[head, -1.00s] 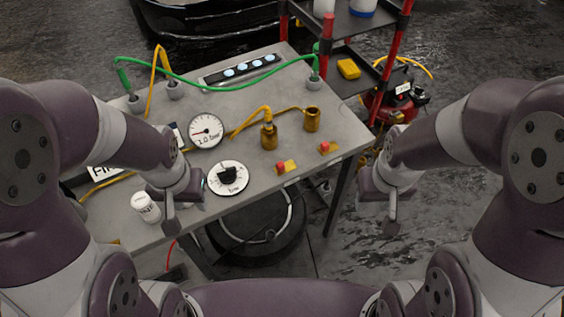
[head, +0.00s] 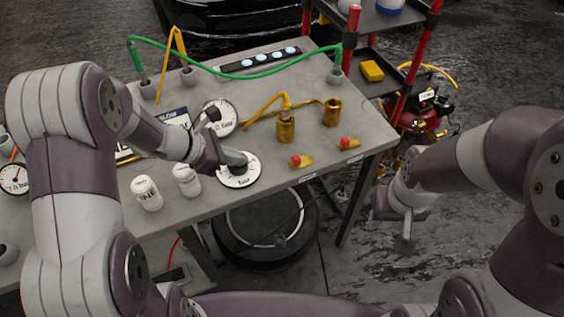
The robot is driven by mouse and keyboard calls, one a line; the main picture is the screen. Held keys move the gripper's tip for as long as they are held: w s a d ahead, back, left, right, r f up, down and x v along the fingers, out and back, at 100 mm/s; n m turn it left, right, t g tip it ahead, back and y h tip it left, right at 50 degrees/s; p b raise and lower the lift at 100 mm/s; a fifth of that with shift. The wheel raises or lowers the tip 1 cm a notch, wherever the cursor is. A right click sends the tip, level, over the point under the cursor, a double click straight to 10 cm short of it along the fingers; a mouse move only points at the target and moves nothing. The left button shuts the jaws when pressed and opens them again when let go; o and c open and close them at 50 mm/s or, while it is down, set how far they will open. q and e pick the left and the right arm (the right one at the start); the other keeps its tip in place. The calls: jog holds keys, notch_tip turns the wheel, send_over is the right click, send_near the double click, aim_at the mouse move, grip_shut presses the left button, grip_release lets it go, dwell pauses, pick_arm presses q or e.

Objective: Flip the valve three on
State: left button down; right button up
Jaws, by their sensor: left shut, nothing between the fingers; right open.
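My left gripper (head: 236,160) is shut and empty, at the white round dial (head: 238,181). It partly hides the dial's black knob; I cannot tell whether it touches. Both red-knobbed valves are to its right. My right gripper (head: 407,224) is open and empty, off the table's right side.
A red-posted cart (head: 372,45) stands back right. Front-right tabletop is mostly clear.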

pick_arm(q)
jog(key=shift+d+r+n, duration=0.15)
jog(key=shift+n, duration=0.25)
send_near(292, 162)
notch_tip(292, 162, down, 4)
jog(key=shift+s+r, duration=0.15)
jog(key=w+d, duration=0.1)
jog(key=d, duration=0.2)
jog(key=shift+w+p, duration=0.35)
jog(key=shift+w+d, duration=0.2)
jog(key=shift+d, duration=0.15)
